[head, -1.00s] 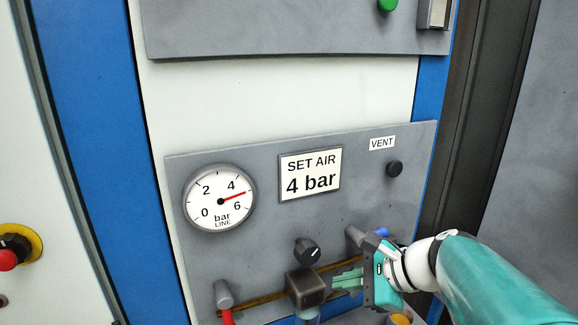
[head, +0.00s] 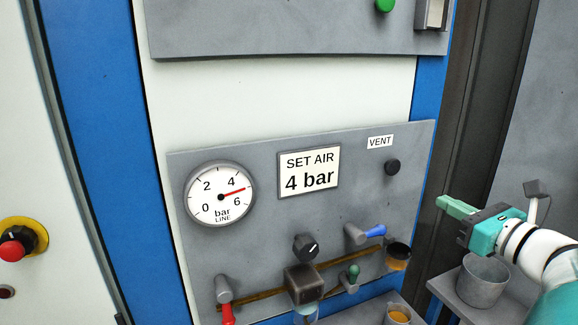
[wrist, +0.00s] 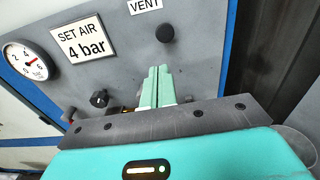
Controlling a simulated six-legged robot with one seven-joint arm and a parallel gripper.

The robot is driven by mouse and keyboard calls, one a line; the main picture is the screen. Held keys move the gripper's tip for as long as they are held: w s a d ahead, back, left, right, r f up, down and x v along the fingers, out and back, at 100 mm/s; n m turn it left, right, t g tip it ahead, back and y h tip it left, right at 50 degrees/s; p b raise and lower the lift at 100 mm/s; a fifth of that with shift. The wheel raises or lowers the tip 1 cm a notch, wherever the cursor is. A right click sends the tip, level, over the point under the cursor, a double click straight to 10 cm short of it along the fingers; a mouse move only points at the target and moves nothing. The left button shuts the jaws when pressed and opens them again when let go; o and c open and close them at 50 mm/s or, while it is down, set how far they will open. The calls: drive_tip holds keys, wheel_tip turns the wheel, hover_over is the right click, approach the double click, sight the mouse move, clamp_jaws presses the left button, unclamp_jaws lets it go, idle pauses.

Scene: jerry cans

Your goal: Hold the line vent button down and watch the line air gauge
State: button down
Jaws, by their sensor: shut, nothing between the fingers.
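The black vent button (head: 392,167) sits under the VENT label (head: 380,142) at the panel's upper right; it also shows in the wrist view (wrist: 165,32). The round line air gauge (head: 220,194) is at the panel's left. Its red needle points between 4 and 6, at about 5 bar. My gripper (head: 440,202) is right of and below the button in the head view, apart from it. Its green fingers are shut together and empty. In the wrist view the fingertips (wrist: 158,70) point toward the panel, below the button.
A SET AIR 4 bar sign (head: 309,172) is beside the gauge. Below are a black knob (head: 306,248), a red-handled valve (head: 226,300), a blue-handled valve (head: 368,233) and a small green-handled valve (head: 352,275). A grey cup (head: 483,281) stands on a shelf at the right.

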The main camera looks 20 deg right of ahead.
sight(394, 167)
drive_tip(key=shift+s+d+r+m+h, duration=0.25)
drive_tip(key=shift+d+r+m+h, duration=0.1)
drive_tip(key=shift+d, duration=0.1)
drive_tip(key=w, duration=1.4)
drive_tip(key=shift+a, duration=0.2)
drive_tip(key=shift+w+a+r, duration=0.15)
drive_tip(key=shift+w+a, duration=0.05)
drive_tip(key=shift+w, duration=1.1)
idle(0.7)
